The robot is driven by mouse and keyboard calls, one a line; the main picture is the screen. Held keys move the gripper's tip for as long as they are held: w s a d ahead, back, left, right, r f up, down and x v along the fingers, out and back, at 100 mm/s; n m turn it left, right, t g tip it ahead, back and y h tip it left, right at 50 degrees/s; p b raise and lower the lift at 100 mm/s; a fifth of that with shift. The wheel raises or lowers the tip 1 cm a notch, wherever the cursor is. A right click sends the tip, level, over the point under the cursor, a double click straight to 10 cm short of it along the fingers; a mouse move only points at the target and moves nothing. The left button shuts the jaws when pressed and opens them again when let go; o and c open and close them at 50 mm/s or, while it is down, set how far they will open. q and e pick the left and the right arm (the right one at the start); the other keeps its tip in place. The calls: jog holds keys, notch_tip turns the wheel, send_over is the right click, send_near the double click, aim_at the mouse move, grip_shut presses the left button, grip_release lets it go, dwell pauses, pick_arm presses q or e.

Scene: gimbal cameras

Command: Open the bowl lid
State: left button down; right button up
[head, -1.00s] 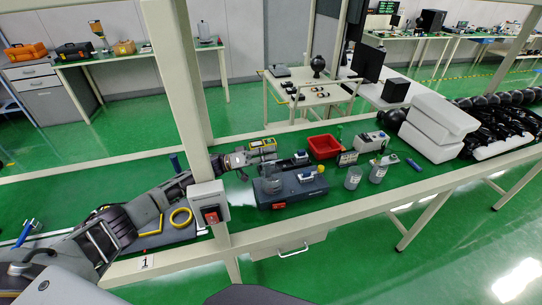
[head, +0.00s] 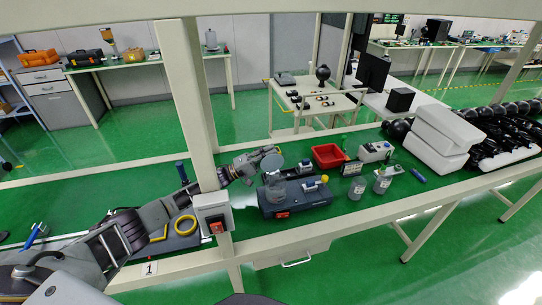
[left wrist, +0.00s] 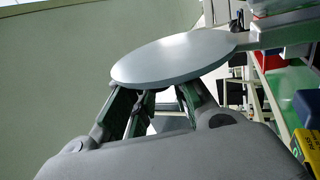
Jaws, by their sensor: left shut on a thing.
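A round grey lid (head: 272,162) shows above the grey bowl (head: 274,188) on a dark machine in the head view. The flat lid fills the middle of the left wrist view (left wrist: 175,57). My left gripper (head: 261,157) is shut on the lid, with its fingers below the disc in the left wrist view (left wrist: 162,100). The lid looks tilted in the head view and apart from the bowl, whose inside I cannot see. My right gripper is not in view.
The dark machine (head: 312,196) stands on the green bench (head: 360,215). A pale post (head: 187,90) with a switch box (head: 213,213) stands left of the machine.

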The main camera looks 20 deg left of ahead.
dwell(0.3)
pick_arm(q)
jog(key=c, duration=1.3)
grip_release()
jog(key=shift+a, duration=0.1)
jog(key=v, duration=0.7)
jog(key=shift+f, duration=0.2)
jog(key=shift+s+a+r, duration=0.1)
jog(key=shift+a+r, duration=0.05)
jog(key=shift+r, duration=0.05)
notch_tip(320, 180, up, 10)
jog(key=p, duration=1)
